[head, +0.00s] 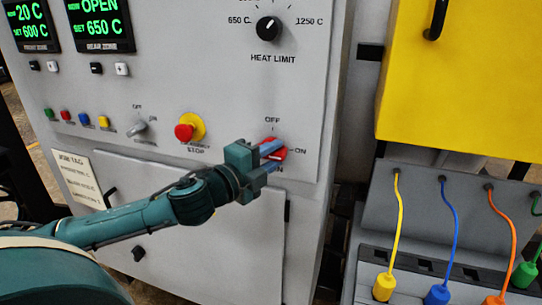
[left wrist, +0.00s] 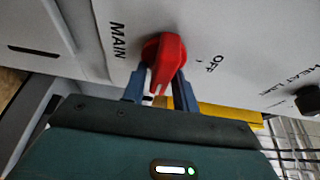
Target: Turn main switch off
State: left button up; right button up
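The main switch is a red rotary knob (head: 280,153) low on the right of the grey furnace panel, with OFF above it and ON to its right. In the left wrist view the red knob (left wrist: 165,52) shows close up; its handle points down the picture, away from the OFF and MAIN labels. My left gripper (head: 271,158) is at the knob, fingers apart, one on each side of the handle. The left wrist view shows these blue fingers (left wrist: 160,90) flanking the handle; firm contact cannot be told. My right gripper is not in view.
A red emergency stop button (head: 185,132) on a yellow base sits left of the switch. A small selector (head: 136,129) and coloured buttons lie farther left. The heat limit knob (head: 268,29) is above. A yellow box (head: 460,75) and hanging coloured cables stand at the right.

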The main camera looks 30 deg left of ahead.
pick_arm(q)
grip_shut()
